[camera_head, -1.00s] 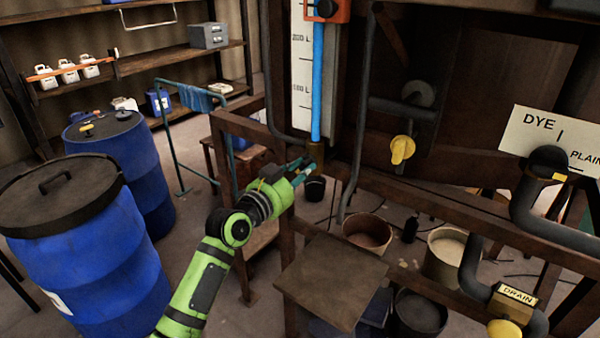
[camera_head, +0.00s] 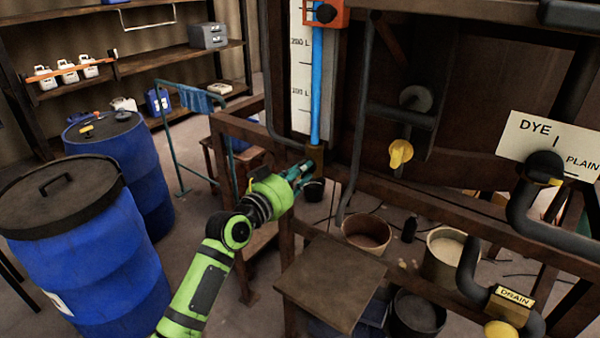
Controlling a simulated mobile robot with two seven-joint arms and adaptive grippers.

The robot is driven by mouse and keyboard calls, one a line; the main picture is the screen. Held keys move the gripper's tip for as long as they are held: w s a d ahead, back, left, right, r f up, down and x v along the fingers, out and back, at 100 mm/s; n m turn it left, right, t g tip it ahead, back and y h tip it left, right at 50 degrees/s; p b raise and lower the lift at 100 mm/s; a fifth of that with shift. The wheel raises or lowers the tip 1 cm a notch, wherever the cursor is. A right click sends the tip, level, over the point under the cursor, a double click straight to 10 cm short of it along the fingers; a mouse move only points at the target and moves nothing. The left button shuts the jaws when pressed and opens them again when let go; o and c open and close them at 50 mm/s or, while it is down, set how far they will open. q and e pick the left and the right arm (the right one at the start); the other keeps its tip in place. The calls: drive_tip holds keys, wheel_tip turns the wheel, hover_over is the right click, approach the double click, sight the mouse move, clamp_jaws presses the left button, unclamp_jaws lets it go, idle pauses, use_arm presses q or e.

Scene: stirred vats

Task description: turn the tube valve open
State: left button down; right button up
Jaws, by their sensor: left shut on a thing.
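The blue sight tube (camera_head: 317,85) runs upright in front of a white scale. The tube valve (camera_head: 318,153), a small brownish brass fitting, sits at its foot on the rusty frame. My left gripper (camera_head: 304,171), with teal fingers on a green arm, reaches in from the left just below the fitting. Its fingers are shut on the tube valve's handle, which they mostly hide, so I cannot tell which way it points. My right gripper is out of view.
A rusty beam (camera_head: 440,198) runs right from the valve. A square brown board (camera_head: 332,281) lies below, with buckets beyond. Yellow knobs (camera_head: 401,153), a DYE/PLAIN sign (camera_head: 530,128) and a DRAIN tag (camera_head: 515,297) are at right. Blue drums (camera_head: 95,255) stand at left.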

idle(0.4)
use_arm(q)
drive_tip(key=c, duration=1.1)
unclamp_jaws()
drive_tip(key=shift+o, duration=0.2)
drive_tip(key=v, duration=1.2)
